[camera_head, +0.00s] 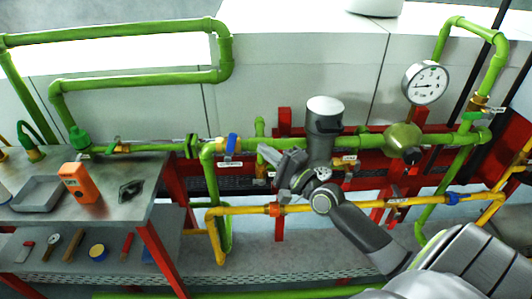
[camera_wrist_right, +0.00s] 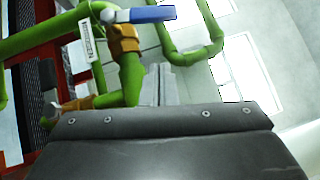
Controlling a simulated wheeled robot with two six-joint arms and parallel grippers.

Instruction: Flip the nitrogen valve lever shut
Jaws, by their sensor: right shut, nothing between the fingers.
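Several lever valves sit on the pipes, and their white labels are too small to read, so I cannot tell which is the nitrogen one. In the right wrist view a blue lever (camera_wrist_right: 140,15) extends from a brass valve body (camera_wrist_right: 124,40), beyond the fingers. My right gripper is shut and empty, its fingers (camera_wrist_right: 160,86) pointing toward the pipework. A gap shows between it and the blue lever in the head view. My left gripper is out of view.
A pressure gauge (camera_head: 425,83) is at the upper right. Red frame posts (camera_head: 284,122) stand behind. A metal bench (camera_head: 120,205) at left holds a tray (camera_head: 37,194) and an orange device (camera_head: 80,183).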

